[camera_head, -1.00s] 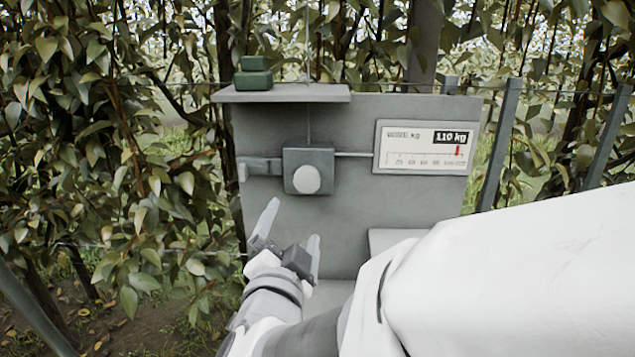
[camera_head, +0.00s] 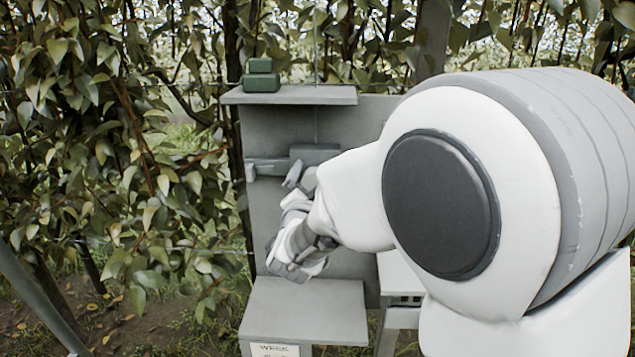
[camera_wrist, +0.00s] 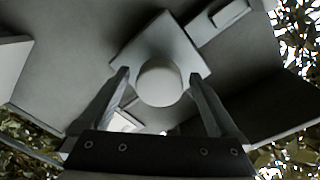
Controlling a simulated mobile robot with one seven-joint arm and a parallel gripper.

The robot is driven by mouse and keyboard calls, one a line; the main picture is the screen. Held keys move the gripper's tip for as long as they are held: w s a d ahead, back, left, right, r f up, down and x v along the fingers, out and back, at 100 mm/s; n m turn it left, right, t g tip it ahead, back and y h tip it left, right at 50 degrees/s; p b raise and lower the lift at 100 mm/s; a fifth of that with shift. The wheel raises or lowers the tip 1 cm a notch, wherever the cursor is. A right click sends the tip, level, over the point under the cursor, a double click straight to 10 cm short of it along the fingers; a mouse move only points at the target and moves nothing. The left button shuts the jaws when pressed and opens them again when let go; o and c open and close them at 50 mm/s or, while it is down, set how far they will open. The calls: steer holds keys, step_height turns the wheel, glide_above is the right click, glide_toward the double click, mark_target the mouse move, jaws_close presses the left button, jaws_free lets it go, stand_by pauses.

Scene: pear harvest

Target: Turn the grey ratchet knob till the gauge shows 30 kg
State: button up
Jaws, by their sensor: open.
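The round grey ratchet knob (camera_wrist: 160,84) sits on its square housing (camera_wrist: 188,48) in the wrist view. My gripper (camera_wrist: 158,77) is open, with one finger on each side of the knob and a small gap showing at each side. How deep the fingers reach around it I cannot tell. In the head view my gripper (camera_head: 301,178) is in front of the housing (camera_head: 315,153), and the knob is hidden behind my arm. The gauge is also hidden behind my arm, so its reading cannot be seen.
Green blocks (camera_head: 261,76) stand on the shelf (camera_head: 290,95) above the housing. A lever (camera_head: 265,168) sticks out left of the housing. A lower grey ledge (camera_head: 303,300) with a label is below my gripper. Leafy branches (camera_head: 110,150) fill the left side.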

steer(key=shift+w, duration=0.1)
steer(key=c, duration=1.4)
